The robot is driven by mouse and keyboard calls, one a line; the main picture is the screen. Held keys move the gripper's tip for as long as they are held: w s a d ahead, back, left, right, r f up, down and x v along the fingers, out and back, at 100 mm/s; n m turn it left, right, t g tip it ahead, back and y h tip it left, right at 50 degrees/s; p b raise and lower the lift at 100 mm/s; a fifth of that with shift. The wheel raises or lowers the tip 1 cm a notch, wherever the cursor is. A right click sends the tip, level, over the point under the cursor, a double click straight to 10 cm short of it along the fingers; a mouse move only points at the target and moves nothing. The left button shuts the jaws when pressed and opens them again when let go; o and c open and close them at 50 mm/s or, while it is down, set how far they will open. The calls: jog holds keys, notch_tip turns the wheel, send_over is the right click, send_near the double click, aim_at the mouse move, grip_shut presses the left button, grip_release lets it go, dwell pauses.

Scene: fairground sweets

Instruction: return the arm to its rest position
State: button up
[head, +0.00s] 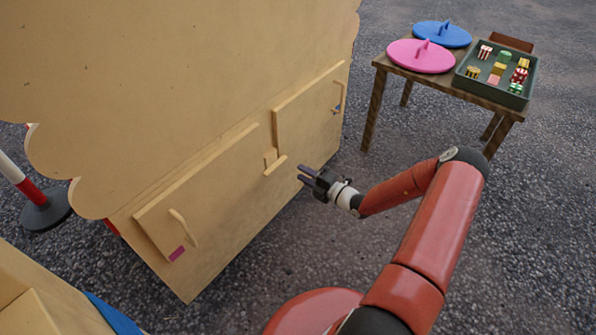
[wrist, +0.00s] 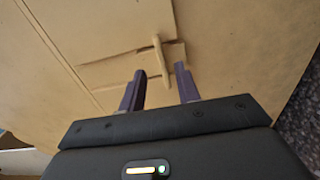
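My gripper (head: 307,175) is in front of the tan wooden stall, near the small wooden latch piece (head: 275,165) between its two doors. In the wrist view my gripper (wrist: 160,80) has its two purple-grey fingers apart with nothing held between them. The latch piece (wrist: 160,52) shows just beyond the fingertips, against the stall's face. Whether the fingers touch it cannot be told, though the head view shows a small gap. My red arm reaches out from the lower right, bent at the elbow.
The stall has a left door (head: 205,195) with a handle and a right door (head: 310,105), both closed. A wooden table (head: 450,88) at the upper right bears a pink lid (head: 420,57), a blue lid (head: 442,35) and a green tray (head: 463,83) of sweets. Open asphalt lies between.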

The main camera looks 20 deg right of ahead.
dwell(0.5)
jog(key=s+a+r+n+g, duration=0.65)
jog(key=r+n, duration=0.25)
jog(key=n, duration=0.4)
jog(key=s+a+r+n+g, duration=0.5)
jog(key=s+r+n+g, duration=0.3)
jog(key=n, duration=0.6)
jog(key=s+d+r+n+t+h, duration=0.2)
jog(key=s+r+n+h, duration=0.3)
jog(key=s+r+n, duration=0.3)
jog(key=s+d+r+n+t+h, duration=0.2)
jog(key=s+r+n+h, duration=0.3)
jog(key=s+r+n, duration=0.4)
jog(key=shift+s+d+r+n+t+h, duration=0.25)
jog(key=shift+s+n+t, duration=0.5)
jog(key=shift+n, duration=0.75)
jog(key=shift+f, duration=0.1)
